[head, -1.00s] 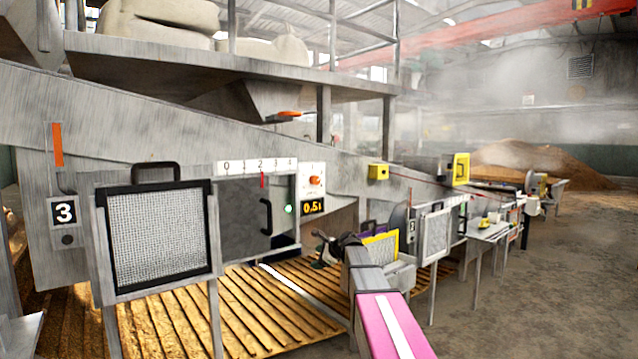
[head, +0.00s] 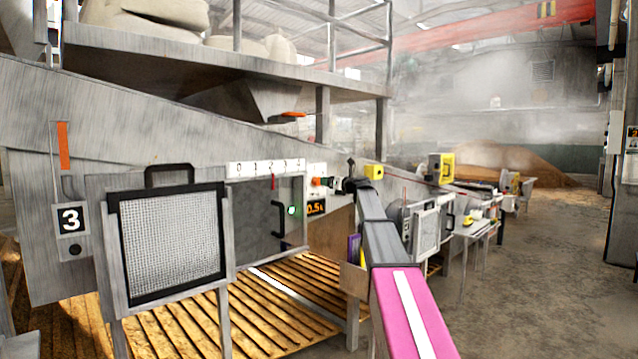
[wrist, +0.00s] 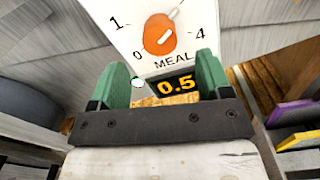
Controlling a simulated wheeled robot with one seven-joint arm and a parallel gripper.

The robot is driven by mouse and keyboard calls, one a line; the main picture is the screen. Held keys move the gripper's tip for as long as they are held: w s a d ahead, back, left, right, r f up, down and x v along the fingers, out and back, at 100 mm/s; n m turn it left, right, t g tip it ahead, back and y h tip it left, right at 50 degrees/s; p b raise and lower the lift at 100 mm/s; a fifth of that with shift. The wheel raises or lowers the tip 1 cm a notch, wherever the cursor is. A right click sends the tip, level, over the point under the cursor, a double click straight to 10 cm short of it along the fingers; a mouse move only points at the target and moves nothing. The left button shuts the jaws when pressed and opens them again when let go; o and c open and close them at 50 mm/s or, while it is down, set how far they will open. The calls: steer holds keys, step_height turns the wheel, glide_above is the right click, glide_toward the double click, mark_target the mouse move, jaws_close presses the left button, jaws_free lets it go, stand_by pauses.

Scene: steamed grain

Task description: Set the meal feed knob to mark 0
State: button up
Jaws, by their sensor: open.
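The meal feed knob (wrist: 158,38) is an orange knob with a white stripe on a white plate lettered MEAL in the wrist view. Marks 0, 1 and 4 show around it; the stripe points to the upper right, away from 0. Below it an orange display (wrist: 177,86) reads 0.5. The knob (head: 316,182) is small in the head view, just left of my gripper (head: 338,184). In the wrist view my gripper (wrist: 163,75) is open, its green fingers either side of the display and below the knob. Nothing is between them; knob and fingers look apart.
A scale strip (head: 266,168) numbered 0 to 4 with a red pointer sits left of the knob. A mesh-covered hatch (head: 172,243) and slatted floor (head: 265,310) lie below left. Purple (wrist: 290,112) and yellow (wrist: 303,139) edged pieces sit at lower right of the wrist view.

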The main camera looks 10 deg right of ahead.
mark_target(317, 181)
steer(key=x, duration=0.7)
steer(key=shift+w+a, duration=0.1)
steer(key=shift+a, duration=0.05)
steer(key=shift+c, duration=0.3)
steer(key=c, duration=0.8)
